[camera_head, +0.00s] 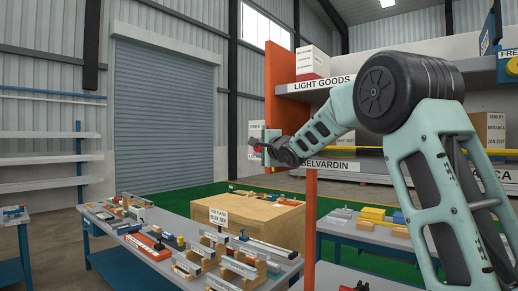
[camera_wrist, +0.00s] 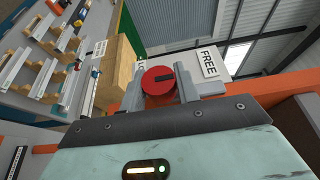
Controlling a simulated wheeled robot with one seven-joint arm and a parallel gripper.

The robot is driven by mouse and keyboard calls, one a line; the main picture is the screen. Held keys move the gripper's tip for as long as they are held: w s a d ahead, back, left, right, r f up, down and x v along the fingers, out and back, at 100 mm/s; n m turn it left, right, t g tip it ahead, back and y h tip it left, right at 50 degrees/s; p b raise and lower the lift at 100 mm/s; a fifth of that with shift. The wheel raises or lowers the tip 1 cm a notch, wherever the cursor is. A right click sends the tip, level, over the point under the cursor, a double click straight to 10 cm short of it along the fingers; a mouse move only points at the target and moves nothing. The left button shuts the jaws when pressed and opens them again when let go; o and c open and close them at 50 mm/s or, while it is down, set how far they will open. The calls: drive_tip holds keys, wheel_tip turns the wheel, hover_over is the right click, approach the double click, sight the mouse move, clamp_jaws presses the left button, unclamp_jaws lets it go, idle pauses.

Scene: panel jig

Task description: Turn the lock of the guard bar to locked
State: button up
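The lock is a red round knob (camera_wrist: 158,88) with a dark mark on its face, seen in the wrist view. The dark mark lies on the upper right of the face, toward a white label reading FREE (camera_wrist: 209,62). A second label, partly hidden, shows "LO" (camera_wrist: 140,66) on the left. My gripper (camera_wrist: 160,84) has one finger on each side of the knob, very close to it; contact is not clear. In the head view my gripper (camera_head: 270,149) is at a plate left of the orange upright (camera_head: 284,78). A yellow bar (camera_head: 375,152) runs behind my arm.
A shelf with a LIGHT GOODS sign (camera_head: 322,82) is above and right of my gripper. A bench (camera_head: 150,250) with several parts stands below left, with a wooden box (camera_head: 262,217) behind. Another bench (camera_head: 345,230) is at the right. Open floor lies before the shutter (camera_head: 165,120).

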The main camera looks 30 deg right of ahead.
clamp_jaws()
drive_tip(key=shift+f, duration=0.1)
